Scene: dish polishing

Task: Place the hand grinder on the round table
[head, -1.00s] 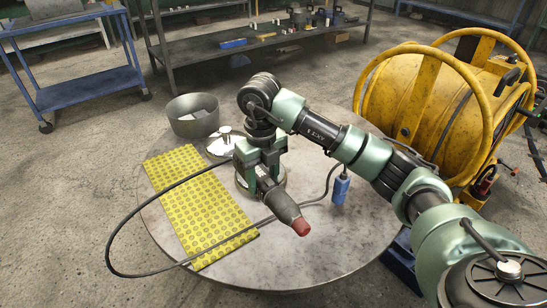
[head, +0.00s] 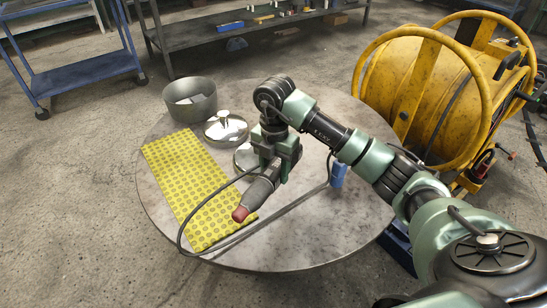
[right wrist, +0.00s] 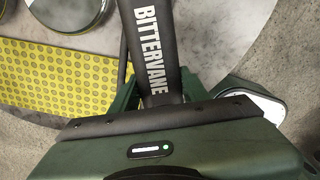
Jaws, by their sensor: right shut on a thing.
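The hand grinder (head: 258,193) is a dark tool with a red end and a black cable. My right gripper (head: 271,166) is shut on its body and holds it over the round table (head: 310,225). The red end points to the lower left, by the right edge of the yellow cloth. In the right wrist view the grinder's dark body (right wrist: 150,45) carries the word BITTERVANE. I cannot tell whether it touches the table. My left gripper is not in view.
A yellow patterned cloth (head: 190,180) lies on the table's left. A metal pot (head: 190,105) and a lid (head: 225,130) stand behind it. A blue piece (head: 338,174) is by the cable at right. A yellow reel (head: 425,90) stands behind. The table's front right is clear.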

